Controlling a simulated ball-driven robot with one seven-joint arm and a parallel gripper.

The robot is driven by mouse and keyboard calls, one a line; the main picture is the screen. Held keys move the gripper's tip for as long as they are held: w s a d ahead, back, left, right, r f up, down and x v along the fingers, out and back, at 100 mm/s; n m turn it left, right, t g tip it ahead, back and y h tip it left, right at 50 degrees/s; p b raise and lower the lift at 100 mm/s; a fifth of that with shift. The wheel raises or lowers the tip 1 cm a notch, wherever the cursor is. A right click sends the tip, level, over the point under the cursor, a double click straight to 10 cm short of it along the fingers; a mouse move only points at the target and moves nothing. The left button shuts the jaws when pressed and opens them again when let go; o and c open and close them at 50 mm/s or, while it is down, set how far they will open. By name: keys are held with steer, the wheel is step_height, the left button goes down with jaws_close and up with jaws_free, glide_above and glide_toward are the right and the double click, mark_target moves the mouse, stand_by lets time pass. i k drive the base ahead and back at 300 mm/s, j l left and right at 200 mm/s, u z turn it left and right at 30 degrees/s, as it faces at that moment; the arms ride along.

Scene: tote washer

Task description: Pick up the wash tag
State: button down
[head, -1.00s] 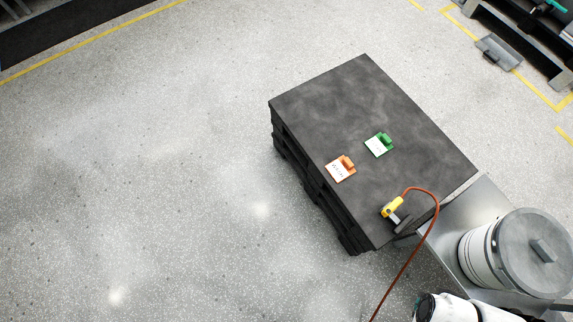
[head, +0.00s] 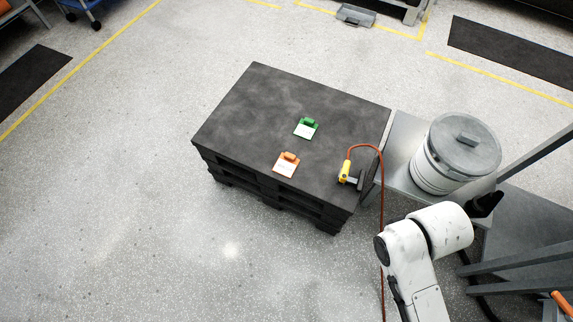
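Two tags with white labels lie apart on the dark pallet-like platform (head: 240,100). One is a green tag (head: 306,128), farther back; the other is an orange tag (head: 287,165), near the front edge. The print on their labels is too small to read, so I cannot tell which is the wash tag. My white arm shows at the lower right, to the right of the platform and away from both tags. My gripper is not clearly visible.
A yellow-handled tool (head: 345,171) with an orange cord (head: 381,220) sits at the platform's right corner. A grey lidded drum (head: 455,155) stands on a metal surface (head: 402,135) beside it. Grey rails (head: 520,262) are at the lower right.

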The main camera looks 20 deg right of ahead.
mark_target(285, 166)
steer(key=i+u, duration=0.4)
steer(key=i, duration=0.3)
steer(key=i+l+u, duration=0.1)
steer(key=i+u, duration=0.25)
steer(key=i, duration=0.35)
